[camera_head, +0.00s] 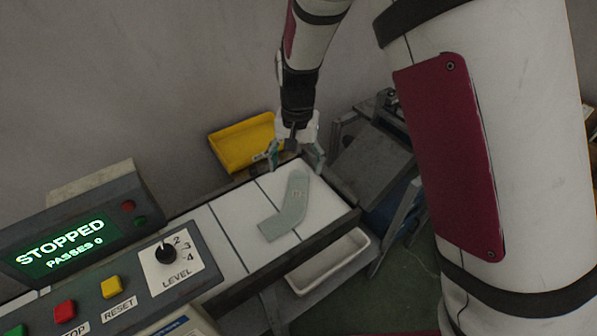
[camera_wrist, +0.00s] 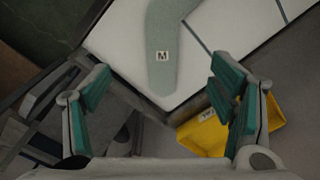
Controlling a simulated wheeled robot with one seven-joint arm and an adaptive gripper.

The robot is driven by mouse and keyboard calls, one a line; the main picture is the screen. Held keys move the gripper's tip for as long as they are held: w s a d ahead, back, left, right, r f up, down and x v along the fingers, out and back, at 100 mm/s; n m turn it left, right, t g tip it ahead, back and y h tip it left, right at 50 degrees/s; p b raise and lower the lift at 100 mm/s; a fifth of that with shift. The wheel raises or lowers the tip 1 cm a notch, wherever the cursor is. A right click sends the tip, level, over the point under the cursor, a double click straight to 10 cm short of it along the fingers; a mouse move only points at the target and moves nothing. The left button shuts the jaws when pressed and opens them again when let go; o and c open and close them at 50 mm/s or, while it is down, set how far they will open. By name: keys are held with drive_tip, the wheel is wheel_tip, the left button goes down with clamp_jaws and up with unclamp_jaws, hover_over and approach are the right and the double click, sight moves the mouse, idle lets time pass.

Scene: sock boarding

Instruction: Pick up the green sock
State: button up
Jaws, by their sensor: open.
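A pale green sock (camera_head: 291,207) lies flat on the white belt (camera_head: 323,208), bent in an L shape. One end points to the far edge of the belt, and a small label shows on it. In the wrist view the sock (camera_wrist: 162,75) has a tag marked M, and its near end lies ahead of my fingers. My gripper (camera_head: 297,157) is above the far end of the belt, just beyond the sock. In the wrist view my gripper (camera_wrist: 158,88) has its two green-padded fingers wide apart with nothing between them.
A control panel (camera_head: 110,290) at the left reads STOPPED, PASSES 0, with buttons and a level knob (camera_head: 166,252). A yellow bin (camera_head: 243,143) stands beyond the belt. A white tray (camera_head: 328,262) sits below the belt's near side. Grey equipment (camera_head: 375,160) stands to the right.

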drive_tip(key=w+f, duration=0.1)
drive_tip(key=f, duration=0.1)
hover_over(295, 202)
drive_tip(key=f, duration=0.7)
drive_tip(key=shift+w+d+f, duration=0.15)
drive_tip(key=shift+d+f, duration=0.05)
drive_tip(key=shift+f, duration=0.05)
drive_tip(key=shift+a+f+p, duration=0.2)
drive_tip(key=shift+f+p, duration=0.35)
drive_tip(key=shift+f, duration=2.3)
drive_tip(key=c, duration=1.1)
